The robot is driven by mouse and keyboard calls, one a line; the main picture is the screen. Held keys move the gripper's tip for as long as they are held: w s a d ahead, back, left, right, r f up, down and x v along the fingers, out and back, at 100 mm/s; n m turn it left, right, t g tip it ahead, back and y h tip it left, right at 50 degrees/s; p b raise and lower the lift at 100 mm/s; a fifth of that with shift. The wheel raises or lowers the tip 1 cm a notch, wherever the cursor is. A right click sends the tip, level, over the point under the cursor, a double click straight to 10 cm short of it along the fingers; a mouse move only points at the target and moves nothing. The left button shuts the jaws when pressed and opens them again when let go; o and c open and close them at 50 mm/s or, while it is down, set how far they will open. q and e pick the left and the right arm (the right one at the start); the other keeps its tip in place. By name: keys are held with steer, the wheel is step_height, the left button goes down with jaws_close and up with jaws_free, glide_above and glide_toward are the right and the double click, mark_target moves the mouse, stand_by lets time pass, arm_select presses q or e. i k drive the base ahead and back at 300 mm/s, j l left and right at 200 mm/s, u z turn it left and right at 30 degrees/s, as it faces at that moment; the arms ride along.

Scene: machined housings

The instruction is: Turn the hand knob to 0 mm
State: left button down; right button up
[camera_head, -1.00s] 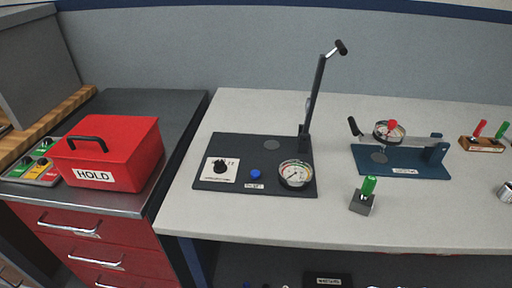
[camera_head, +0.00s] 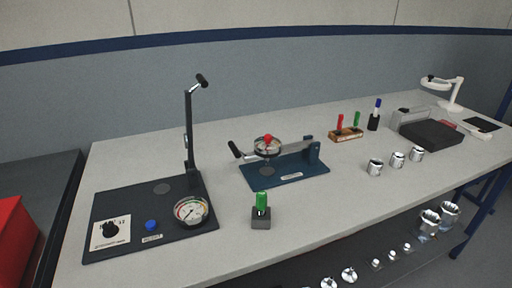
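A black hand knob (camera_head: 110,230) sits on a white dial plate (camera_head: 96,242) at the left of a dark base plate (camera_head: 150,215). The marks on the dial plate are too small to read. A blue button (camera_head: 151,225) and a round gauge (camera_head: 191,210) are on the same base, to the right of the knob. A tall lever (camera_head: 189,130) stands upright at the back of the base. Neither of my grippers is in view.
A blue fixture (camera_head: 290,170) with a dial gauge stands at mid-table. A green-topped stand (camera_head: 261,212) is at the front edge. Several metal housings (camera_head: 397,160) stand to the right. A red box (camera_head: 14,235) is at far left. Bare table lies between them.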

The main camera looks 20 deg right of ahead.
mark_target(268, 139)
steer(key=k+l+u, duration=0.1)
steer(key=l+u, duration=0.35)
steer(key=k+l+u, duration=0.15)
steer(key=u, duration=0.3)
steer(key=l, duration=0.1)
